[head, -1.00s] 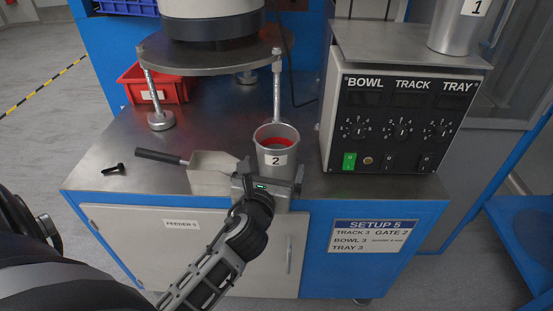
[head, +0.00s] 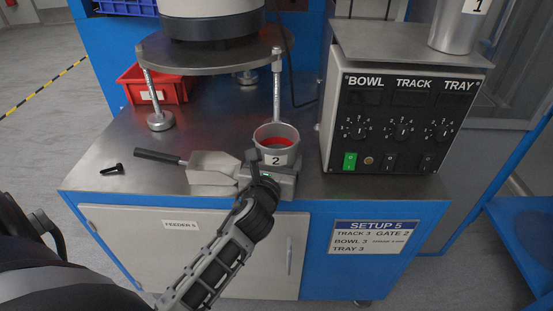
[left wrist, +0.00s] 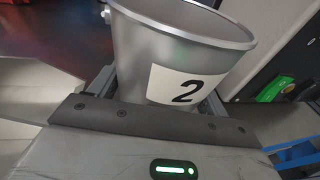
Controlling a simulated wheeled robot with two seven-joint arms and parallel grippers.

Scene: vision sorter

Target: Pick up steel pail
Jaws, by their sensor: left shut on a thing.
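The steel pail (head: 268,149) is a grey metal cup with a white label "2" and something red inside. It stands upright near the front edge of the steel bench top. My left gripper (head: 270,170) is shut on the pail's lower part from the front. In the left wrist view the pail (left wrist: 185,45) rises between the fingers of the left gripper (left wrist: 160,95), with its lower end hidden. A second metal pail (head: 457,30) with label "1" stands on top of the control box. My right gripper is not in view.
A metal scoop (head: 208,166) with a dark handle lies left of the gripper, close to it. A black bolt (head: 112,169) lies further left. The control box (head: 392,120) stands to the right. A round plate on legs (head: 205,55) and a red bin (head: 145,85) are behind.

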